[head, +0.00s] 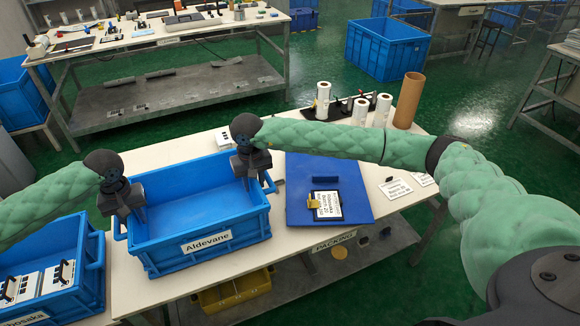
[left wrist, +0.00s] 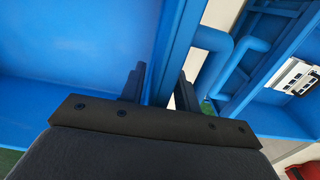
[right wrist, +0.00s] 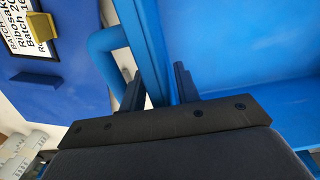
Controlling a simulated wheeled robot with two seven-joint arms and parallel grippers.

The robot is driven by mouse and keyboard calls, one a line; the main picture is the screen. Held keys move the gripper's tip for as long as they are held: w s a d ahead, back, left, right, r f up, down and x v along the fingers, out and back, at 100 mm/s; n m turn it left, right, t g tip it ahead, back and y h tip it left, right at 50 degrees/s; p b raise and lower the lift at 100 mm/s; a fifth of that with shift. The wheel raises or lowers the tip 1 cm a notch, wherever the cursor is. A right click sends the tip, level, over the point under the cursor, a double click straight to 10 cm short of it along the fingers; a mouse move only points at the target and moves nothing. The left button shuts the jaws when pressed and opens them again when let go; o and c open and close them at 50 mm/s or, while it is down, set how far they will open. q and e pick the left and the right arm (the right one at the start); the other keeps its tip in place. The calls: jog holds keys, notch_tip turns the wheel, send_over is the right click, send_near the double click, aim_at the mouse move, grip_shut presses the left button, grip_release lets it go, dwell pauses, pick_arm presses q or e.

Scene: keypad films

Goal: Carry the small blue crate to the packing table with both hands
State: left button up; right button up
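The small blue crate (head: 175,251), labelled "Aldevane", is upright and empty at the left end of the packing table (head: 290,245). I see no clear gap under it. My left gripper (head: 131,212) is at its left end wall and my right gripper (head: 253,180) at its right end wall, both pointing down. In the left wrist view the left gripper's fingers (left wrist: 160,88) straddle the wall closely, beside the outer handle. In the right wrist view the right gripper's fingers (right wrist: 161,88) straddle the opposite wall the same way.
A blue board (head: 350,178) with a labelled packet lies right of the crate. Paper rolls (head: 361,110) and a brown tube (head: 408,100) stand behind it. Another blue crate (head: 85,285) with white items sits close on the left. A yellow bin (head: 235,290) is below the table.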

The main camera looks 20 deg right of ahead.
pick_arm(q)
jog(key=shift+r, duration=0.2)
pick_arm(e)
jog(key=shift+a, duration=0.1)
pick_arm(q)
notch_tip(320, 180, up, 12)
jog(key=shift+f, duration=0.25)
pick_arm(e)
jog(key=shift+r, duration=0.1)
pick_arm(q)
jog(key=shift+r, duration=0.1)
pick_arm(e)
notch_tip(320, 180, up, 12)
jog(key=shift+f, duration=0.1)
dwell(0.3)
dwell(0.5)
